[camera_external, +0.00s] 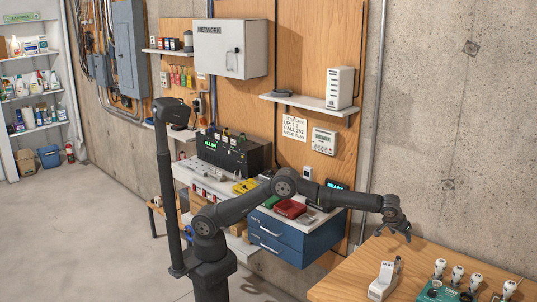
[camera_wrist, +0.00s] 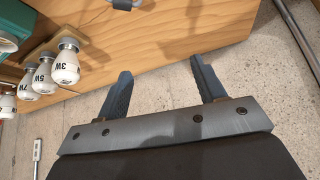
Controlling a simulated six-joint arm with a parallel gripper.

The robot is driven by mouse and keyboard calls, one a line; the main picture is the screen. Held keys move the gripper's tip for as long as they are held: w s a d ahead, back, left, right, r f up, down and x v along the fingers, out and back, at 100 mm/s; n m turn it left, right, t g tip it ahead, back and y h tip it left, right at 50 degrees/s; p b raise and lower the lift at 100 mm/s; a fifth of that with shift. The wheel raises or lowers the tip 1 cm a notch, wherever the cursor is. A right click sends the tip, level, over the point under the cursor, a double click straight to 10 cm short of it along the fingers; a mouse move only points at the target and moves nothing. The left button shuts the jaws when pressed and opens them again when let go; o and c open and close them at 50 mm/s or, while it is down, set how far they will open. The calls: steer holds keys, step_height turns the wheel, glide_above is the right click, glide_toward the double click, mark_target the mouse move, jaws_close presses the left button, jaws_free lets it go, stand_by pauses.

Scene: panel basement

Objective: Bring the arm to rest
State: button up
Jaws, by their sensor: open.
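My gripper (camera_external: 397,233) is at the end of my outstretched arm, close to the far left edge of the wooden table in the external view. In the wrist view its two dark fingers (camera_wrist: 160,68) stand wide apart with nothing between them. The gap between the fingers shows the table edge and speckled grey concrete. The gripper appears empty and clear of the table objects.
The wooden table (camera_external: 350,283) bears a white device (camera_external: 383,281) and several white bulbs (camera_external: 458,274) by a green unit (camera_external: 435,291). The bulbs also show in the wrist view (camera_wrist: 64,65). A blue drawer cabinet (camera_external: 290,240) stands behind my arm.

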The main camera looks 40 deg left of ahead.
steer(key=w+a+f, duration=0.1)
steer(key=w+f, duration=0.3)
steer(key=w, duration=0.3)
steer(key=shift+w+f, duration=0.35)
steer(key=shift+a, duration=0.1)
steer(key=s+d+r+m, duration=0.1)
steer(key=s+r, duration=0.1)
steer(key=s, duration=0.4)
steer(key=s+d+r+m+h, duration=0.1)
steer(key=s+r+m, duration=0.1)
steer(key=s, duration=0.5)
steer(key=s+d+r+m+g+h, duration=0.1)
steer(key=s+d+r, duration=0.1)
steer(key=s, duration=0.4)
steer(key=shift+s+r+m, duration=0.15)
steer(key=shift+r+m, duration=0.15)
steer(key=shift+r, duration=0.45)
